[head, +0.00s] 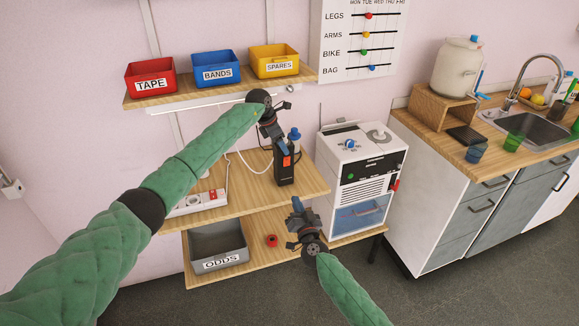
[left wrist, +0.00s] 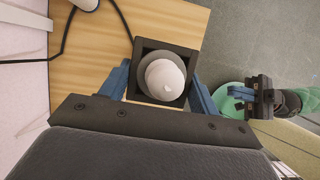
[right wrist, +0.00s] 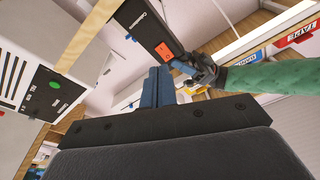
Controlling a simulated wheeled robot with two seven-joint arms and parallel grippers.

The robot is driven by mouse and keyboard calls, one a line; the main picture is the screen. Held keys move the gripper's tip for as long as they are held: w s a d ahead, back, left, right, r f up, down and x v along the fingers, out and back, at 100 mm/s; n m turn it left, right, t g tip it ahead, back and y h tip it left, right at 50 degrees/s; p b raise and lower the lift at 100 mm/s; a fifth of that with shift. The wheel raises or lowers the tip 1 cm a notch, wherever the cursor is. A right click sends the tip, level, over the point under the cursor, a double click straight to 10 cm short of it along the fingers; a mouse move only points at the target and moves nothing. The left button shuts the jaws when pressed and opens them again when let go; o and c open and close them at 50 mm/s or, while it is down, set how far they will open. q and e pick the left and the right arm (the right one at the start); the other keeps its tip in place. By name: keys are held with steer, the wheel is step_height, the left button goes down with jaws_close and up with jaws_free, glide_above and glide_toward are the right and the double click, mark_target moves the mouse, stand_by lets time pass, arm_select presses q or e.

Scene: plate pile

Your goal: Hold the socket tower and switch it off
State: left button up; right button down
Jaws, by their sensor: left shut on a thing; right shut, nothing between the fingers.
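The socket tower (head: 285,174) is a black upright block on the middle shelf, with an orange-red switch (head: 286,161) on its front. My left gripper (head: 279,143) is shut on its upper part from above. In the left wrist view the blue fingers (left wrist: 160,88) sit on either side of the square black top (left wrist: 139,58), with a pale round piece inside it. My right gripper (head: 297,204) is shut and empty, below and in front of the tower, apart from it. The right wrist view shows its closed fingers (right wrist: 157,86) below the tower face (right wrist: 142,25) and switch (right wrist: 164,50).
A white appliance (head: 350,160) stands close right of the tower. A white power strip (head: 200,201) lies left on the shelf (head: 245,190). Below are the ODDS bin (head: 219,264) and a red roll (head: 272,240). Labelled bins line the upper shelf.

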steer(key=r+n, duration=0.1)
steer(key=n, duration=0.7)
steer(key=d+r+n, duration=0.1)
steer(key=r+n, duration=0.1)
steer(key=n, duration=0.6)
steer(key=d+r+n, duration=0.1)
steer(key=n, duration=0.7)
steer(key=shift+s+r+g+y, duration=0.3)
steer(key=shift+g+y, duration=0.1)
